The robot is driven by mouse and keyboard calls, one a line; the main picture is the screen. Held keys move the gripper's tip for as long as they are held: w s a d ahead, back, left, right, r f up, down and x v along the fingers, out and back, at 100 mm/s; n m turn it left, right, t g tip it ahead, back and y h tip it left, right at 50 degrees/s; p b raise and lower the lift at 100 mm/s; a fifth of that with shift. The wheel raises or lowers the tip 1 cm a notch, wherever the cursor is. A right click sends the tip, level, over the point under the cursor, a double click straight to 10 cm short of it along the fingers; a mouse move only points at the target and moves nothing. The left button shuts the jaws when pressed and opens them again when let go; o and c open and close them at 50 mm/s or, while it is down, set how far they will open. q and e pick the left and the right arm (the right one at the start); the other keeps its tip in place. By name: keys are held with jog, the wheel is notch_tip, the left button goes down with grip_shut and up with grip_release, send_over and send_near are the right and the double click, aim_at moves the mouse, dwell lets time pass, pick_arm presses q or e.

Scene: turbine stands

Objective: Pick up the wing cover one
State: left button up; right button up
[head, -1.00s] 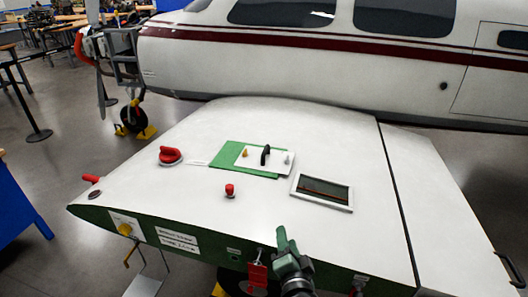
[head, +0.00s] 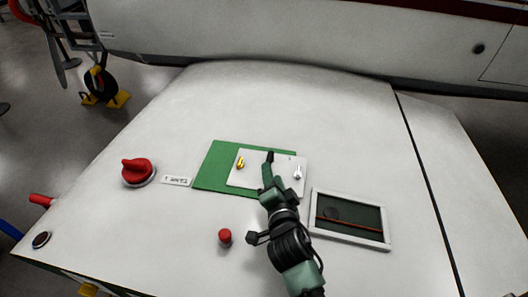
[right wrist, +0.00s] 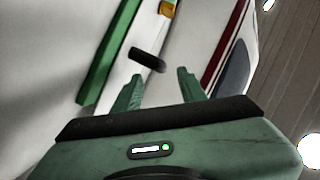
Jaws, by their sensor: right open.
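The wing cover (head: 245,179) is a white plate with a black handle, a yellow latch and a silver latch. It lies over a green panel on the white wing. My right gripper (head: 267,176) hides part of the cover and most of its handle in the head view. In the right wrist view the two green fingers (right wrist: 160,88) are open and empty. The black handle (right wrist: 148,61) shows just beyond the fingertips, between them and apart from them. My left gripper is in neither current view.
The wing (head: 330,115) extends widely around the cover. A red knob (head: 138,172) and a label are to the left. A small red knob (head: 225,238) stands nearer. A framed window (head: 350,219) is to the right. The fuselage (head: 290,35) is behind.

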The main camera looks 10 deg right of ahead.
aim_at(269, 159)
jog(key=shift+r+p+x, duration=0.25)
jog(key=shift+p+x, duration=0.2)
jog(key=shift+x, duration=0.6)
jog(key=shift+w, duration=0.4)
jog(key=p+x, duration=0.2)
jog(key=x, duration=0.2)
jog(key=shift+w+f, duration=0.15)
jog(key=shift+f, duration=0.15)
pick_arm(q)
jog(key=r, duration=0.1)
jog(key=s+r, duration=0.1)
jog(key=shift+s+r, duration=0.3)
jog(key=shift+r, duration=0.1)
pick_arm(e)
grip_shut()
pick_arm(q)
jog(key=shift+s, duration=0.5)
